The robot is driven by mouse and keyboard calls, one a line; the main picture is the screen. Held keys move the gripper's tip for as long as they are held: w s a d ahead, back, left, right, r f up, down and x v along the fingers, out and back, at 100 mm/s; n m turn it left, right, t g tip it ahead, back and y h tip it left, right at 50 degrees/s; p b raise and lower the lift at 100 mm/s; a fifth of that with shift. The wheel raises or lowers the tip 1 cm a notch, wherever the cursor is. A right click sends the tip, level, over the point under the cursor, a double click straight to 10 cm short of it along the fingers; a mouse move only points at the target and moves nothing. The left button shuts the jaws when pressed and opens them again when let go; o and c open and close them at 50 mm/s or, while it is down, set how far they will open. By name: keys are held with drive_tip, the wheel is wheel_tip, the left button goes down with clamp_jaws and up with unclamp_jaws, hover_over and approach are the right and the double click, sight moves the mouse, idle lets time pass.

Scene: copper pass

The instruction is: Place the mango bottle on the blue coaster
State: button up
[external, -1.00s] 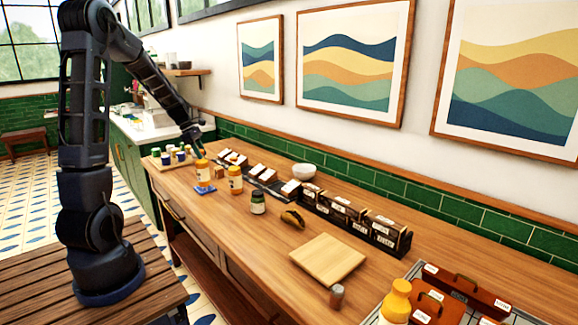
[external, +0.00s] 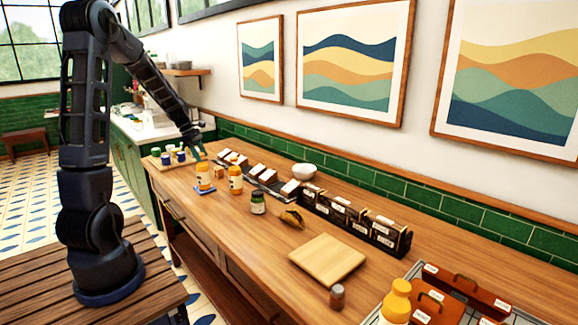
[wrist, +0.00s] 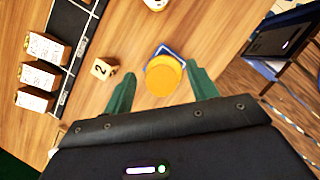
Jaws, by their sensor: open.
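A bottle with an orange cap and orange contents (external: 203,177) stands upright on the blue coaster (external: 205,190) at the counter's far left end. The labels are too small to tell which one is mango. My gripper (external: 198,153) is above the bottle on the coaster. In the wrist view my gripper (wrist: 161,72) is open, its green fingers on either side of the round orange cap (wrist: 163,75) and apart from it. A corner of the blue coaster (wrist: 163,48) shows behind the cap.
Label boxes line the back. Bare counter lies in front.

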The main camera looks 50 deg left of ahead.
drive_tip(key=v, duration=1.1)
drive_tip(key=shift+r, duration=0.3)
drive_tip(key=s+d+r+m+y, duration=0.1)
drive_tip(key=s+d+r+m, duration=0.2)
drive_tip(key=d+m, duration=0.6)
drive_tip(key=s+d+r+m+y, duration=0.1)
drive_tip(key=s+d+r+m, duration=0.25)
drive_tip(key=d, duration=0.85)
drive_tip(key=s+d+f+m+t+y, duration=0.1)
drive_tip(key=s+d+m, duration=1.1)
drive_tip(key=s+m, duration=0.1)
drive_tip(key=shift+s+d+m, duration=0.2)
drive_tip(key=shift+s+m, duration=0.05)
drive_tip(key=shift+m, duration=0.5)
